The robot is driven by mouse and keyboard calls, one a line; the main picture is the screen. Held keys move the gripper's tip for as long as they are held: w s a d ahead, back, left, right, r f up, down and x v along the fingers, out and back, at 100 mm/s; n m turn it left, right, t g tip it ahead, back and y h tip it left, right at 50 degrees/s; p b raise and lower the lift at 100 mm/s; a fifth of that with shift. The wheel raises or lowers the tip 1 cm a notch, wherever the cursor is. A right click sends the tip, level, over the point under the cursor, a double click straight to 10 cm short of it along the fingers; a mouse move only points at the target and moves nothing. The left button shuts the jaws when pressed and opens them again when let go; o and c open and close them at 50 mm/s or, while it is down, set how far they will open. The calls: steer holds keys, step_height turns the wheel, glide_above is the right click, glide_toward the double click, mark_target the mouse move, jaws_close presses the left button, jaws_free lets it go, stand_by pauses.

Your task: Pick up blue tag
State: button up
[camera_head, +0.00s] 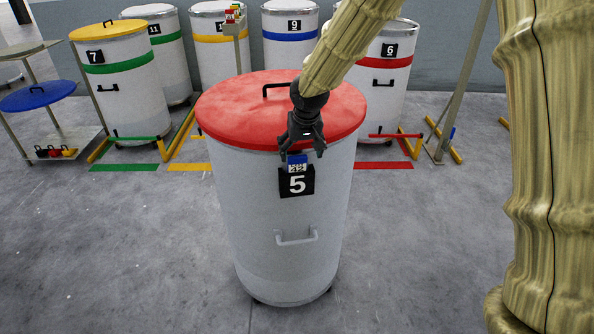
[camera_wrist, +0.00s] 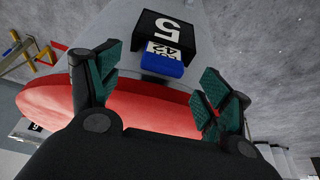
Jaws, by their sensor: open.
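The blue tag (camera_head: 297,160) sits at the top of the black number 5 plate (camera_head: 297,183) on the front of a white can with a red lid (camera_head: 230,105). A white label with dark print, partly reading 42, shows with the blue part. In the wrist view the blue tag (camera_wrist: 163,64) lies beyond the fingertips, between them, beside the black plate (camera_wrist: 172,32). My gripper (camera_head: 302,153) is open and empty, just above and around the tag in the head view. In the wrist view its green-padded fingers (camera_wrist: 160,66) stand wide apart. Contact with the tag cannot be seen.
The can's front handle (camera_head: 296,239) is below the plate, and the lid handle (camera_head: 277,86) is behind my gripper. Several numbered cans stand behind, including can 7 (camera_head: 118,75) and can 6 (camera_head: 383,80).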

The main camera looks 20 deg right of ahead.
mark_target(298, 162)
steer(key=x, duration=0.1)
steer(key=p+x, duration=0.1)
steer(key=x, duration=0.1)
steer(key=shift+s+a+f+p, duration=0.15)
steer(key=shift+a+p, duration=0.15)
steer(key=shift+x, duration=0.95)
steer(key=c, duration=1.1)
